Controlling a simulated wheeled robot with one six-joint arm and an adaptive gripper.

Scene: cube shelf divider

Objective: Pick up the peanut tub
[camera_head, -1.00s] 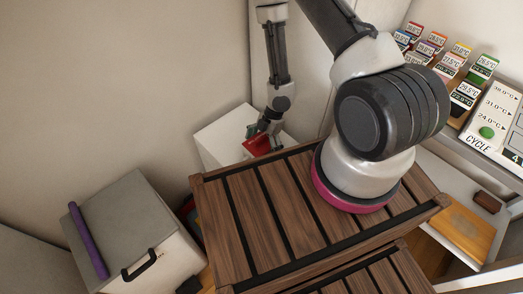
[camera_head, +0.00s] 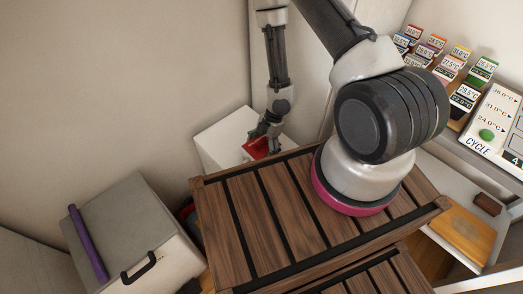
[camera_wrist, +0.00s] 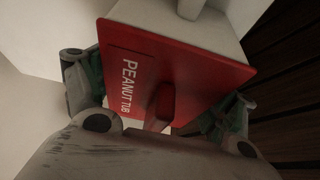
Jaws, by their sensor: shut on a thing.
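The peanut tub is a red piece with white "PEANUT TUB" lettering in the wrist view (camera_wrist: 190,75). It fills the space between the fingers of my gripper (camera_wrist: 165,105), which is shut on it. In the head view the tub (camera_head: 256,147) is a small red shape by my gripper (camera_head: 266,138), in front of the white block behind the wooden crate. The head view is too small to show the finger contact, and it does not show clearly whether the tub is clear of its support.
A slatted wooden crate (camera_head: 283,232) stands in front, with my arm over its right part. A white block (camera_head: 222,142) stands behind it. A grey-lidded box (camera_head: 140,225) with a purple roll (camera_head: 88,243) is at left. A control panel (camera_head: 492,125) and colored tags are at right.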

